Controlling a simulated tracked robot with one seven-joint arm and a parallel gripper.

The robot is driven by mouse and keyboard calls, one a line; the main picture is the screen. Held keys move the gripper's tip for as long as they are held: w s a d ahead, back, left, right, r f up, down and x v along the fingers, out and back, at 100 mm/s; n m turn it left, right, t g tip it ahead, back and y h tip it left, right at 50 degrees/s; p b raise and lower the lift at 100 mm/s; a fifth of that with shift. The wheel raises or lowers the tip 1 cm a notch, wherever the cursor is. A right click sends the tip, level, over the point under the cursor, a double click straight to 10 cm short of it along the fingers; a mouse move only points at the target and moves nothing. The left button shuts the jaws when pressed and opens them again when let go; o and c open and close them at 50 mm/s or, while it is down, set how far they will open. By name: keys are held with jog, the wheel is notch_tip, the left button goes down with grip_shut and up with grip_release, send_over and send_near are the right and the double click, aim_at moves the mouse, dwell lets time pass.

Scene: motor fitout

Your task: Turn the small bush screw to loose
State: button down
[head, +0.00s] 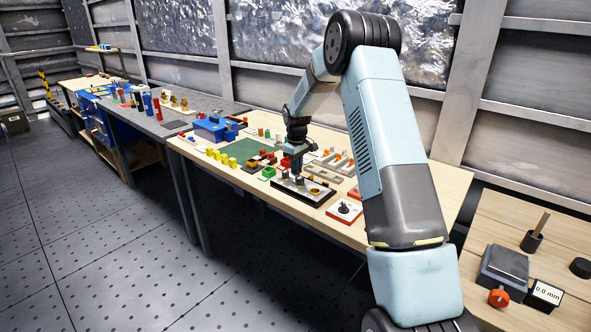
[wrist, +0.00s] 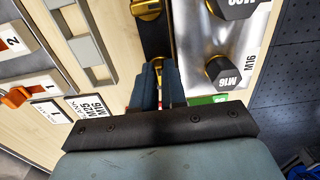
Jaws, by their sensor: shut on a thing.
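My gripper (wrist: 158,75) points down at the bench, its two dark fingers close together. They are shut around a small brass piece (wrist: 158,61), which looks like the small bush screw; the fingers hide most of it. The piece sits on a dark strip, with a larger brass fitting (wrist: 147,8) farther along, at the top of the wrist view. In the head view my gripper (head: 297,170) is over the black-edged board (head: 286,205) near the bench's front edge. The screw cannot be made out there.
Beside the strip, a silver plate (wrist: 195,45) carries a dark M16 hex head (wrist: 228,72) and a bigger one at the top. Left are numbered plates with an orange lever (wrist: 16,97). A red-edged plate with a black knob (head: 345,210) stands right of the board.

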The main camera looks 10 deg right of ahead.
jog(key=c, duration=1.2)
grip_release()
jog(key=shift+r, duration=0.15)
notch_tip(320, 180, up, 13)
jog(key=shift+r, duration=0.2)
jog(key=s+a+r+m+t, duration=0.1)
jog(key=s+r+m, duration=0.1)
jog(key=s+r, duration=0.75)
jog(key=s+r+m+t, duration=0.1)
jog(key=s+r+t, duration=0.1)
jog(key=s+r, duration=0.75)
jog(key=s+f+m+t, duration=0.1)
jog(key=s, duration=0.9)
jog(key=s+f+m, duration=0.2)
jog(key=s, duration=0.7)
jog(key=s+f+m+t, duration=0.1)
jog(key=s+f, duration=0.1)
jog(key=s, duration=0.8)
jog(key=shift+s+d+f+t, duration=0.1)
jog(key=shift+s+d+t, duration=0.15)
jog(key=shift+s+t, duration=0.1)
